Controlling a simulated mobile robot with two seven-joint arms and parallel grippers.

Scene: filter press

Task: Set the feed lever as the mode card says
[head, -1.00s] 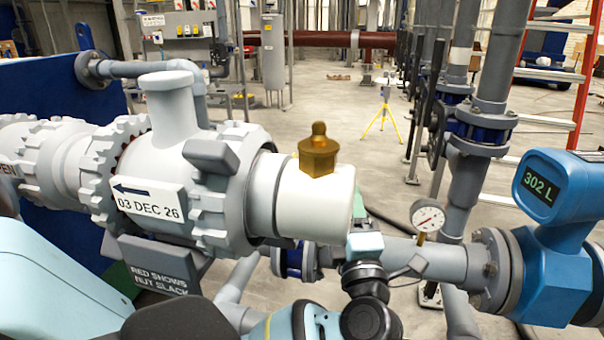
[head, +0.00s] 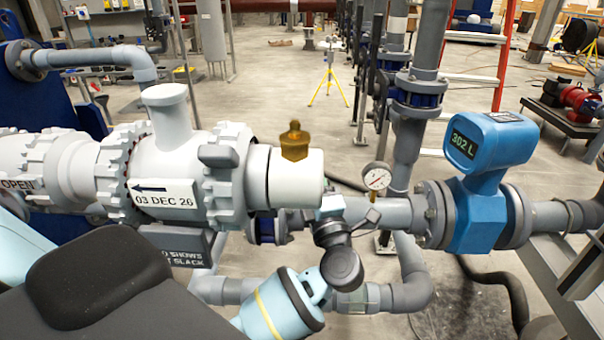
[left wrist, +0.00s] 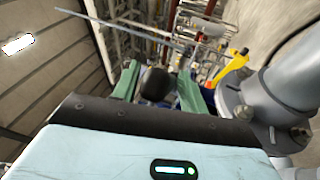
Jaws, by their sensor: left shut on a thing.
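My left gripper (head: 331,206) is at the right end of the white filter housing, in front of the grey pipe, partly hidden by its own wrist. In the left wrist view its two teal fingers (left wrist: 155,88) are closed around a dark rounded knob (left wrist: 155,84). Whether this knob belongs to the feed lever I cannot tell; no lever shaft shows clearly. A white card (head: 165,196) on the housing reads "03 DEC 26" with an arrow pointing left. My right gripper is not in view.
A blue meter (head: 487,165) farther right reads 302 L. A brass fitting (head: 294,143) tops the housing's end. A yellow handle (left wrist: 235,66) shows in the wrist view.

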